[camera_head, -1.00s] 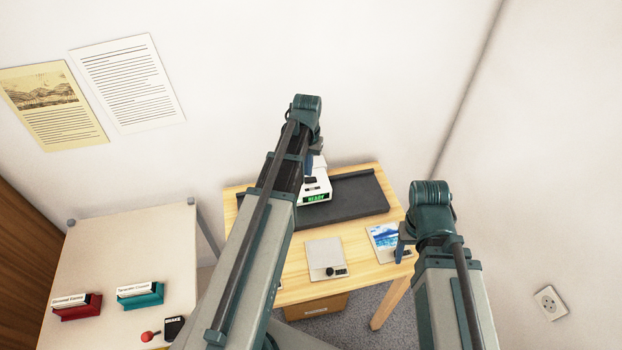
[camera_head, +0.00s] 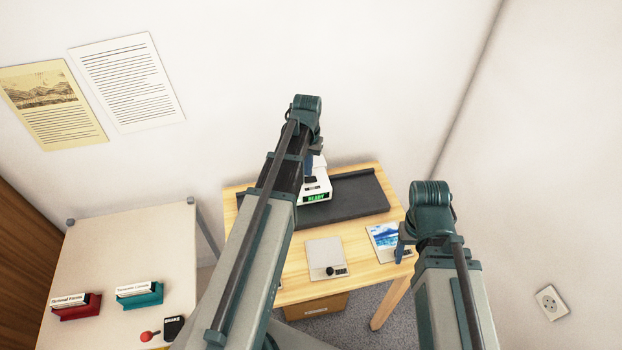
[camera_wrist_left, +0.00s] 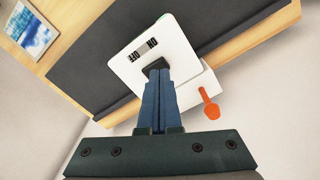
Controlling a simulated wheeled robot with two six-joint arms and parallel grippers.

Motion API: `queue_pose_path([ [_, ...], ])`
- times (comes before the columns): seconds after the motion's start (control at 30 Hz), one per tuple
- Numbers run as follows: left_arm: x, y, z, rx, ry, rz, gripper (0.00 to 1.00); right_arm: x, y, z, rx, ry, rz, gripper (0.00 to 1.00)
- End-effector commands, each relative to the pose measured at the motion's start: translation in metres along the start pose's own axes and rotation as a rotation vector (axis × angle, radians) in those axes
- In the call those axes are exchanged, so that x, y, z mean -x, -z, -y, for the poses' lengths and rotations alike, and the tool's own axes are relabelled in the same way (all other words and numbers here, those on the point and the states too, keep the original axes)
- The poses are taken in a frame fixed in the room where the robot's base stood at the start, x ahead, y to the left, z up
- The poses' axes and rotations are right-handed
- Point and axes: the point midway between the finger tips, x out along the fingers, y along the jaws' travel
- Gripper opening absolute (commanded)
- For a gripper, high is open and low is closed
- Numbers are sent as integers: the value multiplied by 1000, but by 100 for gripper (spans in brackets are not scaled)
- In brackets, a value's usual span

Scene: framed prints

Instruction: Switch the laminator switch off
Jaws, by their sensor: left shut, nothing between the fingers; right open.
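The white laminator (camera_head: 317,188) stands on the dark mat at the back of the wooden table, its green display (camera_head: 316,198) facing front. In the left wrist view its white top (camera_wrist_left: 175,45) carries a small dark switch (camera_wrist_left: 143,49) between ON and OFF labels. My left gripper (camera_wrist_left: 155,68) is shut and empty, with its blue fingers pointing at the laminator top close beside the switch and labels. I cannot tell whether the tips touch. It also shows in the head view (camera_head: 309,176), partly behind my arm. My right gripper (camera_head: 401,250) is open above the table's right side.
A dark mat (camera_head: 360,195) lies under the laminator. A grey plate with a black knob (camera_head: 325,256) and a blue print (camera_head: 384,238) lie in front. An orange tag-like part (camera_wrist_left: 208,103) is beside the laminator. A pale table (camera_head: 130,240) with red and teal holders stands left.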

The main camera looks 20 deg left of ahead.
Motion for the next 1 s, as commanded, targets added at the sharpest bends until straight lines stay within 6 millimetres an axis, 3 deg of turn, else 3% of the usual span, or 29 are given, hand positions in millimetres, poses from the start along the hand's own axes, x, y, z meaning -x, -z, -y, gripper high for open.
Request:
queue_pose_path([
  [1.0,-15,0,0,0,0,0,0,-15,1,2,0,0,0,60],
])
